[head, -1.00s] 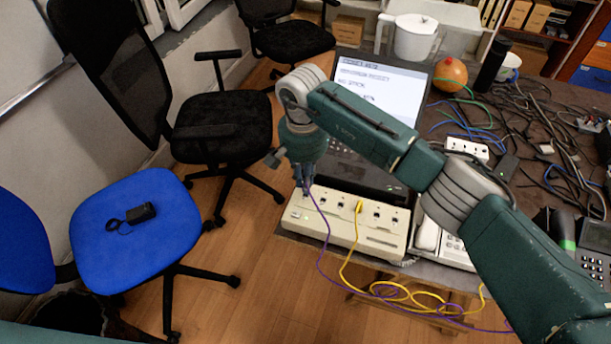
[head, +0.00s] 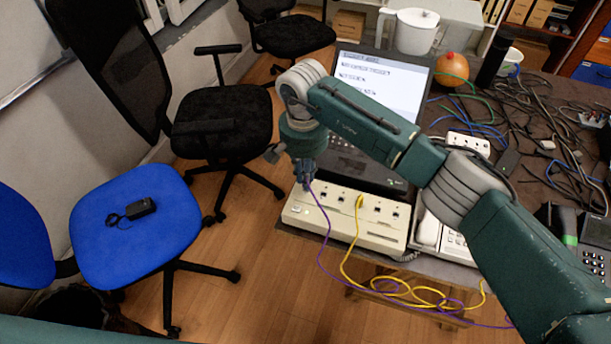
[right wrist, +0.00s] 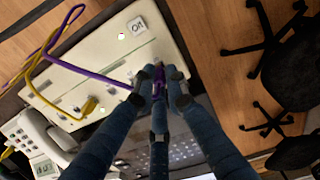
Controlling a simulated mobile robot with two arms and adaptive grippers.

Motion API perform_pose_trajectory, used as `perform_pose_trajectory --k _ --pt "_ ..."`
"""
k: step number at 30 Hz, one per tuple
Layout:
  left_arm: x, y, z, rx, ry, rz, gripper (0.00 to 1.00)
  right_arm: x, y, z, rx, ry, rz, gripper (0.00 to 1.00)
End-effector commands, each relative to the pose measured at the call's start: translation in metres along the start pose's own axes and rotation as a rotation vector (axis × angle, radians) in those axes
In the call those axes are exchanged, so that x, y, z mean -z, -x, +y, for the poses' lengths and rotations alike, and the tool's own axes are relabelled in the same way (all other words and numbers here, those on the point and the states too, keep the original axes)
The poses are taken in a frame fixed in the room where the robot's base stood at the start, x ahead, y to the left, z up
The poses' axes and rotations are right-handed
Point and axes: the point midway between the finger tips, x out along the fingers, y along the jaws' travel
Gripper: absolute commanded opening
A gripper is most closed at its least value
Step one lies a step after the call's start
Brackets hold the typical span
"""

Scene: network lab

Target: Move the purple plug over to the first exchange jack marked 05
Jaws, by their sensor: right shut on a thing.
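My right gripper (head: 305,183) is shut on the purple plug, above the left end of the beige exchange (head: 378,236). In the right wrist view the purple plug (right wrist: 159,76) sits between the fingertips (right wrist: 160,88), partly hidden by them, with the exchange (right wrist: 150,38) behind it. I cannot tell whether the plug touches a jack. Its purple cable (head: 323,230) hangs over the exchange's front. Several dark jacks line the top; their numbers are too small to read. My left gripper is not in view.
A yellow plug (head: 360,201) sits in a jack right of my gripper, its yellow cable (head: 345,262) hanging in front. A laptop (head: 380,90) stands behind the exchange. A telephone (head: 428,230) is at its right. Tangled cables cover the table's right side.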

Motion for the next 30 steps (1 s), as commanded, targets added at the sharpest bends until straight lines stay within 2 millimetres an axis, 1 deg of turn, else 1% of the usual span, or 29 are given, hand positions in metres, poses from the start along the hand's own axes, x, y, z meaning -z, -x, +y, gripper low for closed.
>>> perform_pose_trajectory --k 2,16,25,30 --pt "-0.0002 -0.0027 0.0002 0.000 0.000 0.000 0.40 0.0003 -0.0015 0.0001 0.000 -0.012 0.001 0.00" --pt "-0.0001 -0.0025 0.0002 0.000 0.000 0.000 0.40 0.0000 -0.0011 0.0001 0.000 -0.018 0.000 0.00" --pt "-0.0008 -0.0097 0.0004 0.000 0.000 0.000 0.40 0.0002 -0.0025 0.0000 0.000 -0.024 -0.002 0.00" --pt "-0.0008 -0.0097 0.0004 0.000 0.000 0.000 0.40 0.0002 -0.0014 0.0000 0.000 -0.026 -0.002 0.00"
